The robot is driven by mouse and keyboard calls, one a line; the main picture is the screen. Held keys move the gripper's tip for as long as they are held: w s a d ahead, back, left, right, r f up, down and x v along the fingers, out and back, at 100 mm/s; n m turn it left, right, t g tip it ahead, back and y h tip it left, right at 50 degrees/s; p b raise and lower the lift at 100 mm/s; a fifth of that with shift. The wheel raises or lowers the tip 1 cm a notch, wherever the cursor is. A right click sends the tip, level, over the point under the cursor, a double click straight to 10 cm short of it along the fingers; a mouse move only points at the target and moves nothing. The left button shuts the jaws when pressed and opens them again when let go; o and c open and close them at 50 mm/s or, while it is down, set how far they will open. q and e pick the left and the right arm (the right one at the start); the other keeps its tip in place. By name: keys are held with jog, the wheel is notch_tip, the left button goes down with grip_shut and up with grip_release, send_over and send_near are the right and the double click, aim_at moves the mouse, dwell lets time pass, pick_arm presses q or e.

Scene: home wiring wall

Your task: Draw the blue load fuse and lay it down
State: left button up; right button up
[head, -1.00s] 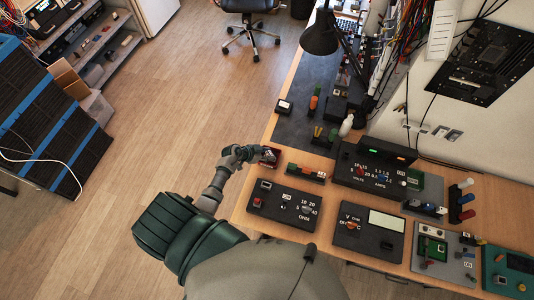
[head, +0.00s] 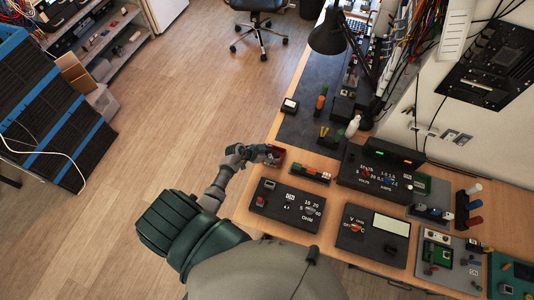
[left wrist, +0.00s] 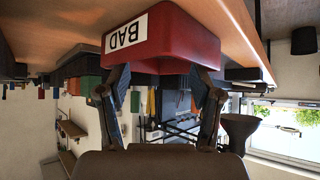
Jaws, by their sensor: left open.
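My left gripper (head: 257,152) is open beside a small red bin (head: 275,157) at the bench's left edge. In the left wrist view the bin (left wrist: 185,40) carries an upside-down "BAD" label, and my open fingers (left wrist: 163,100) show just below it in the picture, with nothing seen held. I cannot tell whether they touch the bin. A blue cylinder (head: 474,222) sits at the right in a dark rack with a white and a red one. I cannot tell if it is the load fuse. My right gripper is not in view.
A small block with green, orange and red parts (head: 310,174) lies right of the bin. Black meters (head: 287,205) and a lit power unit (head: 385,170) fill the bench. A black lamp (head: 327,35) stands behind.

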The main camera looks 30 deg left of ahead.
pick_arm(q)
jog(key=v, duration=1.1)
jog(key=shift+s+a, duration=0.2)
jog(key=shift+a, duration=0.05)
jog(key=shift+r, duration=0.1)
